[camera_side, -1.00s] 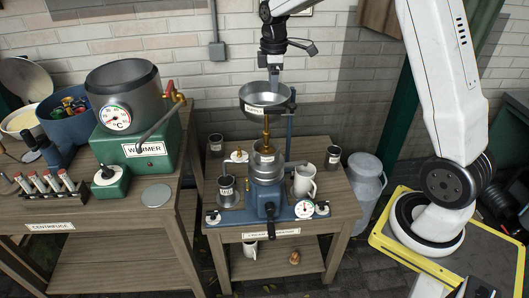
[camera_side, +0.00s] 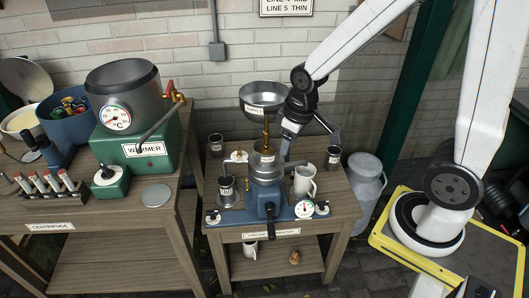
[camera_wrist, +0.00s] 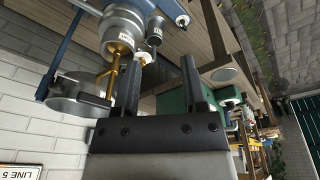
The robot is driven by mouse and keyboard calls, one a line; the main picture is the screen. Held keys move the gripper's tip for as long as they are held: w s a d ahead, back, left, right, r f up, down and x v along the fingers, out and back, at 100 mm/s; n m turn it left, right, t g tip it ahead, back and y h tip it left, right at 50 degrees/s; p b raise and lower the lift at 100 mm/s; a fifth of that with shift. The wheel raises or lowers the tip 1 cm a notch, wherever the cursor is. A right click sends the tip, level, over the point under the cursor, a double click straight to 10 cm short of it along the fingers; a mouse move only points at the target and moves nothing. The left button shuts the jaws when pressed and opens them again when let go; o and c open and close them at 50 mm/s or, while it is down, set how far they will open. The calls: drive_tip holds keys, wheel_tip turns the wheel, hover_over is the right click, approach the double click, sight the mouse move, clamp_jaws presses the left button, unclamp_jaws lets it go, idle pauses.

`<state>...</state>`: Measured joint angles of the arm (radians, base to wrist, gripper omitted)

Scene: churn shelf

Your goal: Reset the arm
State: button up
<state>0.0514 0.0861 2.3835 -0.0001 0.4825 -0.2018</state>
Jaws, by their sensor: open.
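My gripper (camera_side: 287,145) is beside the steel bowl (camera_side: 264,92) of the separator, on its right, above the small table. In the wrist view my gripper (camera_wrist: 160,75) shows two dark fingers standing apart with nothing held between them. The bowl sits on top of the brass stem, and the blue separator base (camera_side: 268,212) stands below on the table.
A white jug (camera_side: 304,182) and dark cups (camera_side: 333,158) stand on the small table (camera_side: 342,207). The green warmer (camera_side: 148,150) stands on the left bench. A milk can (camera_side: 366,185) is right of the table. A sign (camera_side: 286,7) hangs on the wall.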

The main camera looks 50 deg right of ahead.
drive_tip(key=shift+m, duration=0.9)
drive_tip(key=s, duration=0.1)
drive_tip(key=s+a+f, duration=0.1)
drive_tip(key=s, duration=0.2)
drive_tip(key=shift+s+a+f, duration=0.2)
drive_tip(key=shift+a+f, duration=0.1)
drive_tip(key=shift+a, duration=0.05)
idle(0.3)
